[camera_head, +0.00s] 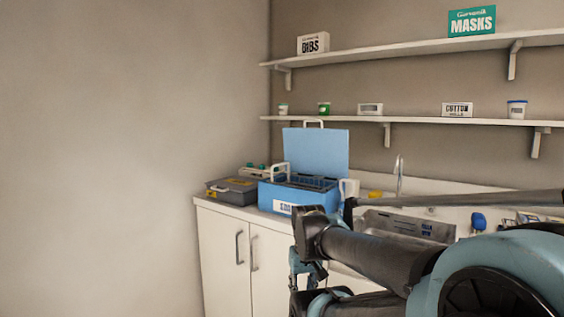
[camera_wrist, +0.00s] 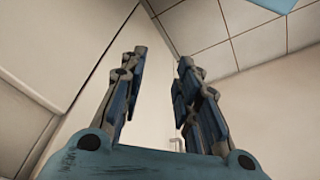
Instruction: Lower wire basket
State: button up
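A blue box (camera_head: 284,194) with its lid (camera_head: 317,151) standing open sits on the counter in the head view. A dark wire basket (camera_head: 312,182) shows at the box's open top, with a pale handle (camera_head: 279,172) rising at its left side. I cannot tell how deep the basket sits. My gripper (camera_head: 307,268) hangs in front of the cabinet, below the counter top and apart from the box. In the wrist view my gripper (camera_wrist: 160,78) has its two fingers well apart with nothing between them.
A grey case (camera_head: 232,191) lies left of the blue box. A sink (camera_head: 408,226) and tap (camera_head: 399,176) are to the right, partly behind my arm. Two shelves with boxes and tubs run above. White cabinet doors (camera_head: 228,257) are below. The left wall side is clear.

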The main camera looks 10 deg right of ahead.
notch_tip(320, 180, up, 50)
jog(key=f+m+y, duration=0.1)
jog(key=m+y, duration=0.1)
jog(key=m, duration=0.7)
send_over(283, 164)
jog(key=s+d, duration=0.2)
jog(key=s, duration=0.1)
jog(key=shift+g, duration=0.3)
jog(key=x, duration=1.7)
jog(key=shift+w+d, duration=0.25)
jog(key=shift+d, duration=0.1)
grip_shut()
